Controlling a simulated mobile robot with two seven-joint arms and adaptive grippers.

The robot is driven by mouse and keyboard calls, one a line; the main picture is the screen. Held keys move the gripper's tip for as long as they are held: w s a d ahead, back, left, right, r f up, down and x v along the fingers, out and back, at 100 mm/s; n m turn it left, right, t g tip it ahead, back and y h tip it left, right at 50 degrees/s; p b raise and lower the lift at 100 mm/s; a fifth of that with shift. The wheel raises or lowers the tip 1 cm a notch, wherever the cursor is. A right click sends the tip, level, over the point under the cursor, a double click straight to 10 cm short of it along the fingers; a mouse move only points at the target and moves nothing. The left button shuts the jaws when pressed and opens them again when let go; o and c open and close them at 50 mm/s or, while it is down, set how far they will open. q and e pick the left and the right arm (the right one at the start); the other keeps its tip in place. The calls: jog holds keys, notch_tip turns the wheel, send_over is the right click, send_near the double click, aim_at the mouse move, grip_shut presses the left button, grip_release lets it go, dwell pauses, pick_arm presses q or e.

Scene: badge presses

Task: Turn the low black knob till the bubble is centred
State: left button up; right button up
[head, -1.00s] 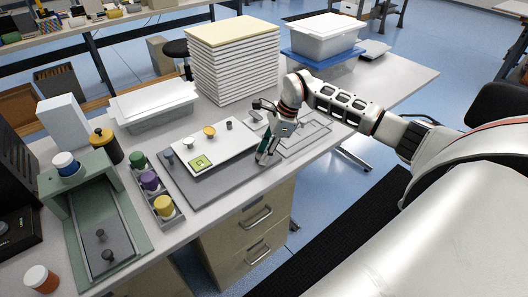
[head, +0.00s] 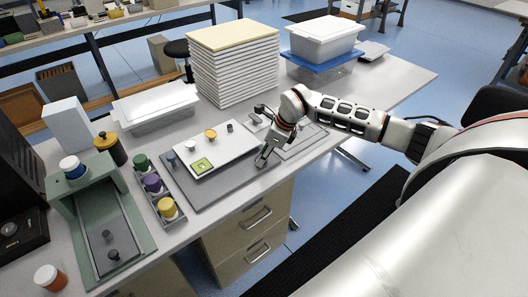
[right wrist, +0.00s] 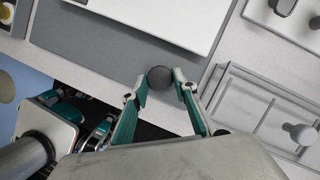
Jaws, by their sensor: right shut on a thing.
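My right gripper (right wrist: 160,84) is shut on a low black knob (right wrist: 160,77), one fingertip on each side of it. The knob sits at the edge of the grey base (right wrist: 100,35). In the head view my right gripper (head: 262,161) is at the near right corner of that base (head: 210,192), and it hides the knob. A white plate (head: 222,155) lies on the base. My left gripper is not in view.
Small knobs stand on and beside the white plate. A tray of green, purple and yellow-topped pots (head: 152,184) and a green press (head: 105,215) are on the left. A tall white stack (head: 235,68) stands behind. A clear framed fixture (right wrist: 265,110) lies close beside my right gripper.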

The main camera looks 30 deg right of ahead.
jog(key=m+p, duration=0.1)
jog(key=m, duration=0.1)
jog(key=m+h+p, duration=0.1)
jog(key=m, duration=0.1)
jog(key=shift+a+r+t+h, duration=0.1)
jog(key=shift+a+t+h, duration=0.1)
jog(key=shift+t+h, duration=0.1)
jog(key=shift+m+h, duration=0.3)
jog(key=shift+m, duration=0.9)
jog(key=shift+s+m+h+p, duration=0.1)
jog(key=shift+m+h+p, duration=0.2)
jog(key=shift+m, duration=0.3)
jog(key=o, duration=1.1)
jog(key=v, duration=1.1)
jog(key=shift+s+r, duration=0.3)
jog(key=shift+s, duration=0.05)
